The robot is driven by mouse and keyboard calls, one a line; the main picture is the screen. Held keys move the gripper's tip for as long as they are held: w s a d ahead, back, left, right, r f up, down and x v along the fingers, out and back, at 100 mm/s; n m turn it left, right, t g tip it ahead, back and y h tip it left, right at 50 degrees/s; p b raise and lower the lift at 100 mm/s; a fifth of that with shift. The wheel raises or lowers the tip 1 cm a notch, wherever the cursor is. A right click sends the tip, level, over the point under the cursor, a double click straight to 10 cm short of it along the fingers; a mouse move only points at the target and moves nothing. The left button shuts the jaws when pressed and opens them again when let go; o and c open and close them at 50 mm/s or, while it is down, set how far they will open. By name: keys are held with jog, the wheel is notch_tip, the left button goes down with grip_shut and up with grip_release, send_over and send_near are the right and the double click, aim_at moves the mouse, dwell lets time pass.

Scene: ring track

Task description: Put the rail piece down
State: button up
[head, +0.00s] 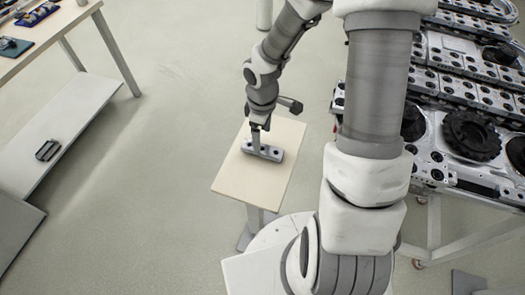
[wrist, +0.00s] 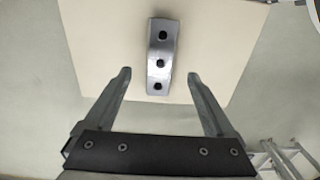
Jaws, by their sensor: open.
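The rail piece (head: 264,150) is a short grey metal bar. It lies on a small pale wooden table (head: 240,181) in the head view. In the wrist view the rail piece (wrist: 160,78) shows several dark holes along its top and lies on the bare tabletop (wrist: 100,60). My gripper (head: 255,150) is over the rail piece in the head view. In the wrist view my gripper (wrist: 158,76) is open, with one finger to each side of the rail piece's near end and visible gaps between.
A large metal track frame with dark round parts (head: 470,135) stands on the right on a white wheeled stand. A wooden bench (head: 45,35) with small items is at the upper left, with a lower shelf (head: 75,125) bearing a dark object. Open floor lies between.

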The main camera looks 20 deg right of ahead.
aim_at(263, 148)
notch_tip(263, 148, down, 5)
jog(key=shift+b, duration=0.45)
grip_shut()
jog(key=shift+r, duration=0.1)
